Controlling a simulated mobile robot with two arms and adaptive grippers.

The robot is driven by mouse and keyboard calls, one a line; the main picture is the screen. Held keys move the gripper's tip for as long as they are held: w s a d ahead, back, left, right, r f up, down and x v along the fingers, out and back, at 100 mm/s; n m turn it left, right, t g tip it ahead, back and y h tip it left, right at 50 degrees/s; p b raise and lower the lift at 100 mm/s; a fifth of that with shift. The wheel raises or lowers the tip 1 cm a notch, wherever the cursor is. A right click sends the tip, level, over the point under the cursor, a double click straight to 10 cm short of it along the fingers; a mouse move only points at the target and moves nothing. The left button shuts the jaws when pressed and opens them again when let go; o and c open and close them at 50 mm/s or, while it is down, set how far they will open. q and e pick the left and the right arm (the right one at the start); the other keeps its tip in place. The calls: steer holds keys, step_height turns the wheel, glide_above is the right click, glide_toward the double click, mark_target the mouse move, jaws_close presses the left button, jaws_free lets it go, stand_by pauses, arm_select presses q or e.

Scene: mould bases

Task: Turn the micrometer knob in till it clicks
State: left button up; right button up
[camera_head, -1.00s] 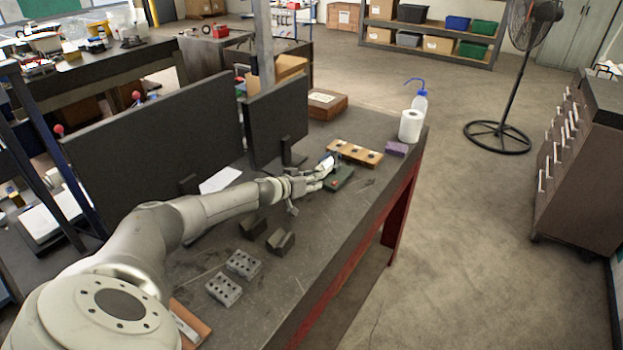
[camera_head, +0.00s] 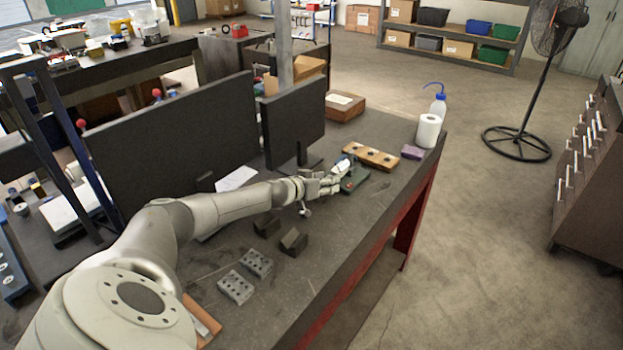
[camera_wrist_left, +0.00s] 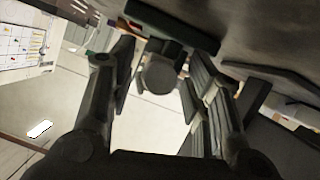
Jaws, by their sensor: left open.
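The micrometer (camera_head: 345,164) sits small at the dark green stand (camera_head: 357,179) on the workbench. Its details are too small to tell in the head view, and my gripper partly covers it. My left gripper (camera_head: 338,183) is at the stand, its arm reaching in from the left. In the left wrist view my left gripper (camera_wrist_left: 160,92) is open, with one finger on each side of a round grey knob end (camera_wrist_left: 158,76). Gaps show between the knob and both fingers. A dark green body (camera_wrist_left: 168,32) lies behind it at the top. My right gripper is out of view.
A wooden block with holes (camera_head: 370,158), a purple block (camera_head: 412,152), a paper roll (camera_head: 428,131) and a wash bottle (camera_head: 438,107) stand beyond. Dark monitors (camera_head: 175,137) stand behind my arm. Dark blocks (camera_head: 293,242) and grey drilled blocks (camera_head: 236,287) lie nearer.

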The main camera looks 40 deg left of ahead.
arm_select(q)
steer(key=v, duration=1.1)
steer(key=shift+s, duration=0.15)
steer(key=shift+r, duration=0.1)
stand_by(0.5)
